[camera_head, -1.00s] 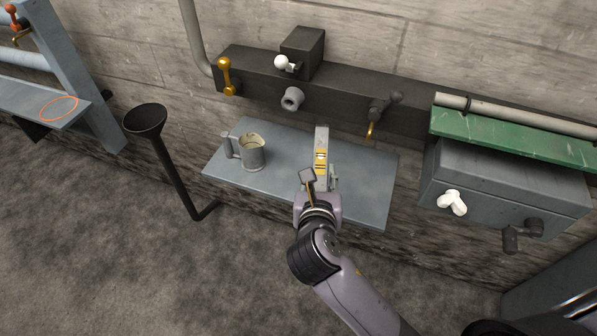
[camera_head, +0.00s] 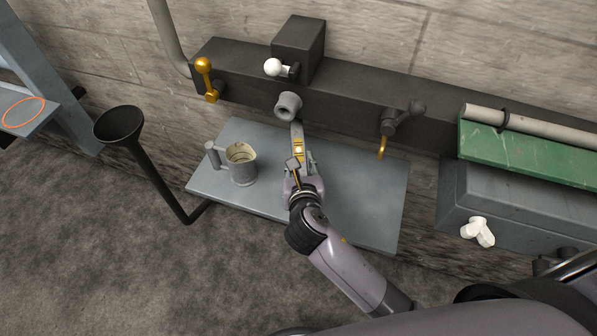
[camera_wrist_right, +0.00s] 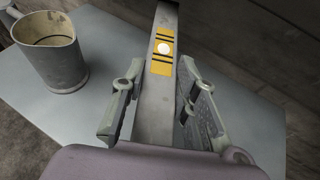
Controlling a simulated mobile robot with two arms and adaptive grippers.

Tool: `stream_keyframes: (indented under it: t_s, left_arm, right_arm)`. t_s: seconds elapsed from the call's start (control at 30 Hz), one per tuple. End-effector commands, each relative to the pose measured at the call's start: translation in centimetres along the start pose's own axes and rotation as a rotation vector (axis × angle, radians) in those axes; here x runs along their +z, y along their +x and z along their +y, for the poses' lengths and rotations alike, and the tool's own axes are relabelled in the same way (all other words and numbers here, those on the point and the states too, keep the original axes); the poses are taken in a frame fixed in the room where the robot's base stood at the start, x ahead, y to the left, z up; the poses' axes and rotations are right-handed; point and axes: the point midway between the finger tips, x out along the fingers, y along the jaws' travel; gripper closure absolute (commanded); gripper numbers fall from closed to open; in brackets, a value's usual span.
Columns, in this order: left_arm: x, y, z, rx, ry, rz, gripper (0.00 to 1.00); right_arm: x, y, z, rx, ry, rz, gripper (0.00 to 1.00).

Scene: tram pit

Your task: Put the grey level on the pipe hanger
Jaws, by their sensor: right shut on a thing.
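The grey level (camera_head: 297,135) is a narrow bar with a yellow panel and a white dot. My right gripper (camera_head: 299,166) is shut on it, with a finger on each side, over the blue-grey table. In the right wrist view the level (camera_wrist_right: 158,115) runs away from me between the fingers (camera_wrist_right: 156,103). I cannot tell how far it is above the table. A blue-grey frame (camera_head: 42,75) at the far left has a ledge with an orange ring (camera_head: 23,112); I cannot tell whether this is the pipe hanger. My left gripper is not in view.
A grey mug (camera_head: 241,165) stands on the table (camera_head: 365,205), left of the level; it also shows in the wrist view (camera_wrist_right: 50,55). A black funnel (camera_head: 119,125) on a bent pipe stands farther left. A grey nozzle (camera_head: 288,106) and taps jut from the dark wall beam.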

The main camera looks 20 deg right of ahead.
Motion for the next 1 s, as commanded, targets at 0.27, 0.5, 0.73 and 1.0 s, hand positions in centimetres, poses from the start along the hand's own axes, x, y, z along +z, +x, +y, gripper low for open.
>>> stream_keyframes:
  t_s: [0.27,0.5,0.73,1.0]
  left_arm:
    - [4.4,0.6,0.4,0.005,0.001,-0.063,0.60]
    - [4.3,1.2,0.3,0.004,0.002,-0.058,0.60]
    - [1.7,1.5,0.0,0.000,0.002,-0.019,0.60]
    - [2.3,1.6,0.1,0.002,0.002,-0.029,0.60]
  right_arm:
    - [-4.1,1.7,0.0,0.000,0.000,0.001,1.00]
    - [-6.5,2.6,0.0,-0.001,-0.002,0.002,1.00]
    - [-7.6,3.1,0.1,0.001,0.001,-0.001,1.00]
    - [-8.0,3.2,0.0,0.001,0.000,0.001,0.71]
